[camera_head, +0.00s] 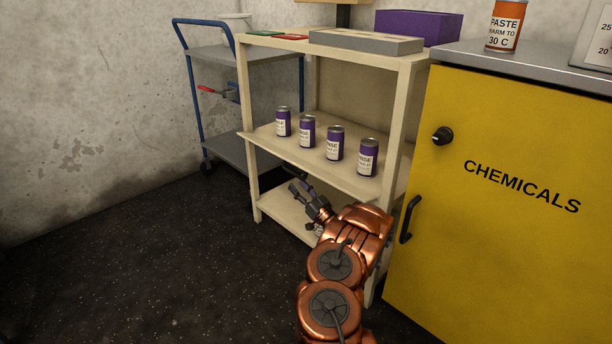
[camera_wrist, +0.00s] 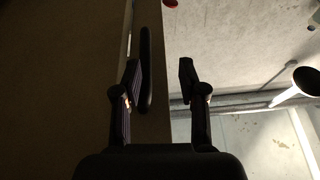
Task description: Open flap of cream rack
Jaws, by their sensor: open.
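The cream rack (camera_head: 246,171) stands left of the yellow cabinet. Its middle board (camera_head: 272,142), which looks like the flap, juts out past the posts, roughly level. A dark handle (camera_head: 289,168) shows at the board's front edge, partly hidden by my gripper. My gripper (camera_head: 297,187) is open, just below and in front of that edge. In the wrist view the dark bar of the handle (camera_wrist: 146,70) lies between my two open fingers (camera_wrist: 158,78), nearer the left one. I cannot tell whether a finger touches it.
Several purple cans (camera_head: 335,143) stand in a row on the middle board. A grey tray (camera_head: 365,42) and a purple box (camera_head: 418,27) rest on top. The yellow cabinet (camera_head: 490,240) with its black handle is close at right. A blue trolley (camera_head: 212,55) stands behind left. The left floor is clear.

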